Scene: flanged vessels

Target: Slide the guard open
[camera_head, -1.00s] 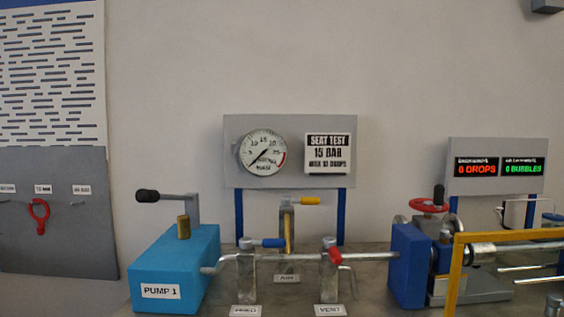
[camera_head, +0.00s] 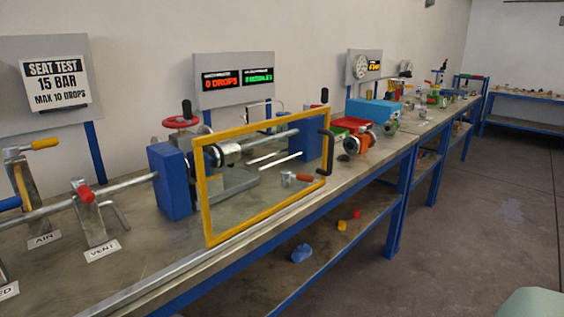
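The guard (camera_head: 203,198) is a yellow rectangular frame with a clear middle, standing upright along the front of the bench. A black handle (camera_head: 328,146) is fixed at its right end. The guard stands in front of the test rig, between the left blue block (camera_head: 169,181) and the right blue block (camera_head: 306,148). A valve with a red handwheel (camera_head: 180,122) and a grey flanged body shows behind it. My gripper is not in view.
The bench (camera_head: 140,262) runs away to the right with a blue frame and a lower shelf. A blue box (camera_head: 374,111), red and green trays and several valves stand farther along. Clear floor (camera_head: 455,220) lies right of the bench.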

